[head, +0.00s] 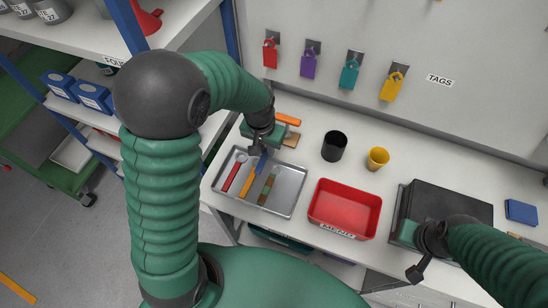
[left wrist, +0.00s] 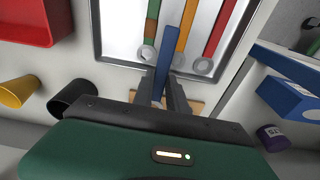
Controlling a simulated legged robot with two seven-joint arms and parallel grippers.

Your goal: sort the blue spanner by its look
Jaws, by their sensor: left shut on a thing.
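My left gripper (head: 259,151) is shut on the blue spanner (head: 261,164) above the far side of the grey metal tray (head: 287,191). In the left wrist view the blue spanner (left wrist: 180,50) stands out from between the fingers (left wrist: 166,88), over the tray. A red spanner (head: 232,177), an orange-yellow spanner (head: 247,185) and a green-and-brown spanner (head: 267,188) lie in the tray. A red bin (head: 345,194) with a label on its front stands to the tray's right and looks empty. My right gripper (head: 417,270) is at the lower right; its jaws are unclear.
A black cup (head: 334,146) and a yellow cup (head: 378,159) stand behind the red bin. A dark box (head: 452,203) is at the right, beside my right arm. Coloured tags (head: 349,76) hang on the wall. Shelves with blue boxes (head: 92,95) are at the left.

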